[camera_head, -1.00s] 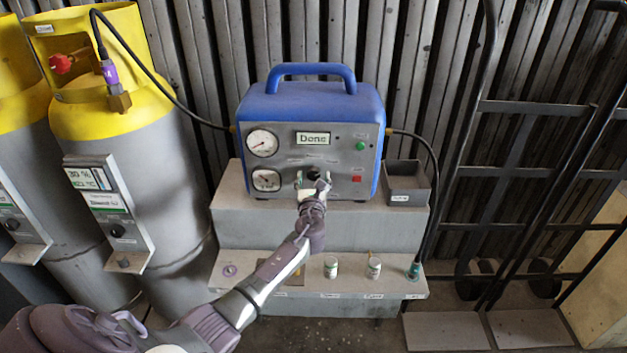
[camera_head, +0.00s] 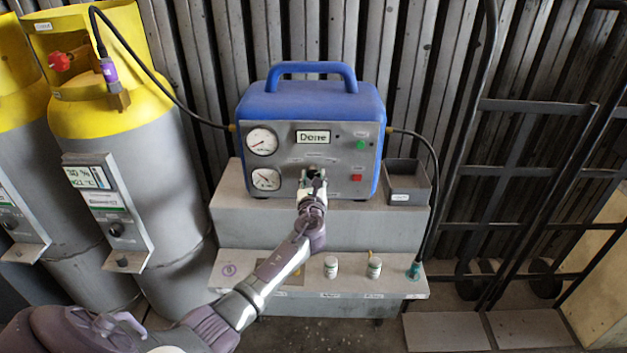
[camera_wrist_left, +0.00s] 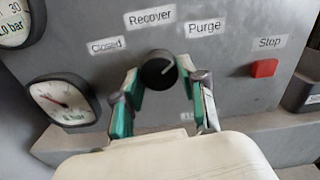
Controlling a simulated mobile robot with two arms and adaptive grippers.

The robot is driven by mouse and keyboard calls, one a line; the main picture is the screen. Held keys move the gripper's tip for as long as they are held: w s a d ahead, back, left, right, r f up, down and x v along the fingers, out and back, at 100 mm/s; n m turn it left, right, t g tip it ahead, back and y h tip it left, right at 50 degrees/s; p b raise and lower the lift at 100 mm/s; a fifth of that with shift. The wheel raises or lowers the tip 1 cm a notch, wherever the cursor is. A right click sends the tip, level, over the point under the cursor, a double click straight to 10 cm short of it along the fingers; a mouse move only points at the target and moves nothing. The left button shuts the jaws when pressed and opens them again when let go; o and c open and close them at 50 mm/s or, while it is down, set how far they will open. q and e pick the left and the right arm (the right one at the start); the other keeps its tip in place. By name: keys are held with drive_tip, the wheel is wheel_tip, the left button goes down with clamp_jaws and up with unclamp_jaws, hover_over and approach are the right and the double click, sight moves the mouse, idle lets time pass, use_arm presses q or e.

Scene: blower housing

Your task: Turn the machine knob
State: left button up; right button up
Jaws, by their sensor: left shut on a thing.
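The blue machine (camera_head: 345,103) stands on a grey stepped bench, its grey front panel facing me. Its round black knob (camera_wrist_left: 159,70) shows in the left wrist view, below the labels Closed, Recover and Purge. The white mark on the knob points up and right, toward the Purge label. My left gripper (camera_wrist_left: 161,88) has its green-padded fingers on either side of the knob and is shut on it. In the head view the left gripper (camera_head: 314,174) covers most of the knob. The panel display (camera_head: 313,137) reads Done. My right gripper is not in view.
Two gauges (camera_head: 262,141) sit left of the knob; the red Stop button (camera_head: 356,178) is to its right. Small jars (camera_head: 331,267) stand on the lower shelf (camera_head: 233,262). Yellow-topped gas cylinders (camera_head: 115,120) are at left, hand trucks (camera_head: 530,170) at right.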

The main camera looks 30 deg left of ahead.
use_arm(q)
drive_tip(key=n+b, duration=1.1)
drive_tip(key=n, duration=1.1)
drive_tip(key=shift+d+n, duration=0.1)
drive_tip(key=shift+n, duration=0.2)
idle(0.3)
drive_tip(key=o, duration=1.1)
drive_tip(key=shift+r, duration=0.1)
drive_tip(key=shift+o, duration=0.2)
drive_tip(key=v, duration=1.2)
drive_tip(key=shift+w, duration=0.1)
